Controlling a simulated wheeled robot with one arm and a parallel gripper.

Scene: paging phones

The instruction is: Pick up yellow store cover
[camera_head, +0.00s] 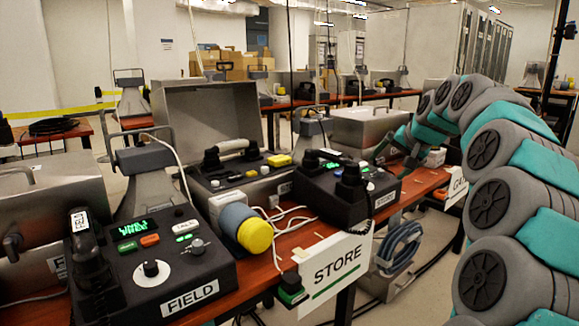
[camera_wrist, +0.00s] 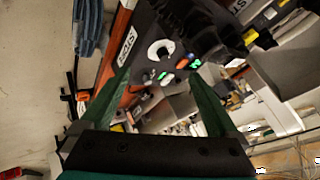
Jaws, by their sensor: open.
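A yellow round cap (camera_head: 256,235) sits on the end of a grey cylinder (camera_head: 233,217) lying on the red table, just left of the STORE sign (camera_head: 335,267). I cannot tell which is the store cover. My gripper (camera_head: 385,150) is at the right of the dark phone console (camera_head: 325,195), partly hidden by my arm. In the wrist view my gripper (camera_wrist: 160,95) has two green fingers spread apart with nothing held between them.
A FIELD console (camera_head: 150,265) with a handset stands at the front left. Metal cases (camera_head: 364,127) and grey-topped horns (camera_head: 150,160) crowd the table's back. White cables (camera_head: 283,220) run beside the yellow cap.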

